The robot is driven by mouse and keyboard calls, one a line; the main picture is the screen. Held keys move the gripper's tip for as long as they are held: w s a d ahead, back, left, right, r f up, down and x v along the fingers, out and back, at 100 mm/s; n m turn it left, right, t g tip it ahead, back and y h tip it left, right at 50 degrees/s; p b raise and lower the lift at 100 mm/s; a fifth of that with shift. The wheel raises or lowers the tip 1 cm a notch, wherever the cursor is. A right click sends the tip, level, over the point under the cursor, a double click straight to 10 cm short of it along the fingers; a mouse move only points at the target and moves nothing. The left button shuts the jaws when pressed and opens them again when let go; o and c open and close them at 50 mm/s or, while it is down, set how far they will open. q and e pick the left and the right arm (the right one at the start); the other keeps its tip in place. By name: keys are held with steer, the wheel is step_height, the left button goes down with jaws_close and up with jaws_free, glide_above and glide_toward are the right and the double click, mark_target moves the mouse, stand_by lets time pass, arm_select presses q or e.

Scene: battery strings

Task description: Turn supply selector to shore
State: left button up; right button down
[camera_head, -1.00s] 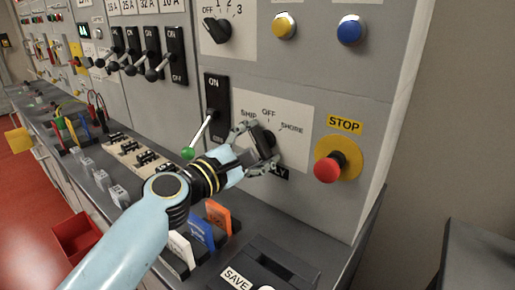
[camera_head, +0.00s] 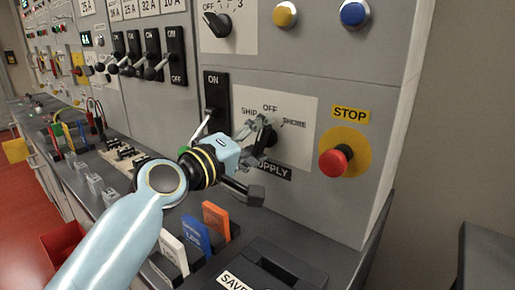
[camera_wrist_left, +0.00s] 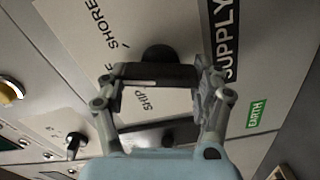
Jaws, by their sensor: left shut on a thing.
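The supply selector is a black bar knob (camera_head: 267,136) on a white plate (camera_head: 303,150) marked SHIP, OFF and SHORE, above a black SUPPLY label. My left gripper (camera_head: 258,143) is shut on the knob, with its fingers at the two ends of the bar. The wrist view shows the knob (camera_wrist_left: 155,75) between the fingers (camera_wrist_left: 160,85). Its white line points to the left there, between the SHORE and SHIP words, roughly where OFF lies; a finger hides OFF. My right gripper is not in view.
A red STOP button (camera_head: 335,161) on a yellow disc is right of the selector. A black ON switch (camera_head: 216,97) with a lever is close on the left. Orange (camera_head: 216,220), blue and white cards stand on the bench below.

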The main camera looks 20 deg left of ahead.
arm_select(q)
steer(key=m+b, duration=0.2)
steer(key=m, duration=0.2)
steer(key=shift+m+b, duration=0.3)
steer(key=shift+m, duration=0.1)
steer(key=shift+d, duration=0.1)
stand_by(0.4)
steer(key=o, duration=1.2)
steer(key=shift+r, duration=0.1)
steer(key=shift+s, duration=0.1)
steer(key=v, duration=1.2)
